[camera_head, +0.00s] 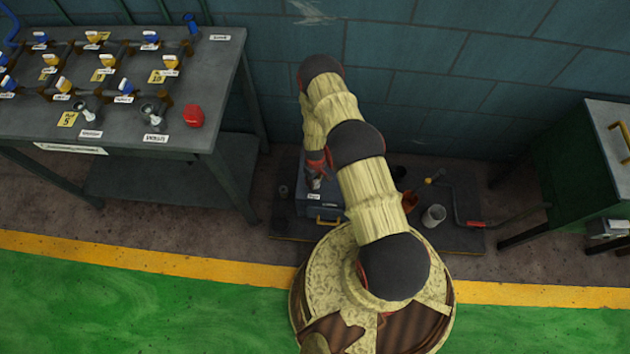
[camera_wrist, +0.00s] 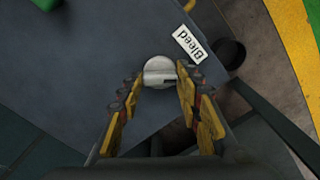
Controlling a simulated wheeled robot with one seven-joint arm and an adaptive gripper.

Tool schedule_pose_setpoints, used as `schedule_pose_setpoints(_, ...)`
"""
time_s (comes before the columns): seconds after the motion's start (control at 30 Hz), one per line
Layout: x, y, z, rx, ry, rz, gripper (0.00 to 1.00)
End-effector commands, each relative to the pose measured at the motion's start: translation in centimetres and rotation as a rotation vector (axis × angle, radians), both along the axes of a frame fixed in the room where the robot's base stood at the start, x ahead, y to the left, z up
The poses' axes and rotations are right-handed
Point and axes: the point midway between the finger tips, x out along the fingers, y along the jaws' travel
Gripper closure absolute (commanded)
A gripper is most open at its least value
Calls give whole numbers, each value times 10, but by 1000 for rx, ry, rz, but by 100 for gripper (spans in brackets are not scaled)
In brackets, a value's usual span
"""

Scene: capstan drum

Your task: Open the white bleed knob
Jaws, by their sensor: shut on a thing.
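The white bleed knob (camera_wrist: 160,69) is a round white knob with a slot across it, seen in the wrist view. In the head view my gripper (camera_head: 315,181) points down at the top of the blue-grey box (camera_head: 318,208).
A bench (camera_head: 222,70) with pipes, several valves and a red object (camera_head: 193,115) stands at the left. A white cup (camera_head: 433,215) and a crank with a red grip (camera_head: 470,222) are right of the box. A green cabinet (camera_head: 570,165) stands at the right. The green floor in front is clear.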

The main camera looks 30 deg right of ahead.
Motion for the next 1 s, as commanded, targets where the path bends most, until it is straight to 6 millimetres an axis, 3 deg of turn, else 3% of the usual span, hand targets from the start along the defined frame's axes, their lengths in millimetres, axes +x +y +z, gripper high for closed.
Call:
schedule_pose_setpoints(0.6, 0, 0, 0, 0, 0, -571, 91)
schedule_pose_setpoints(1.0, 0, 0, 0, 0, 1, -810, 91)
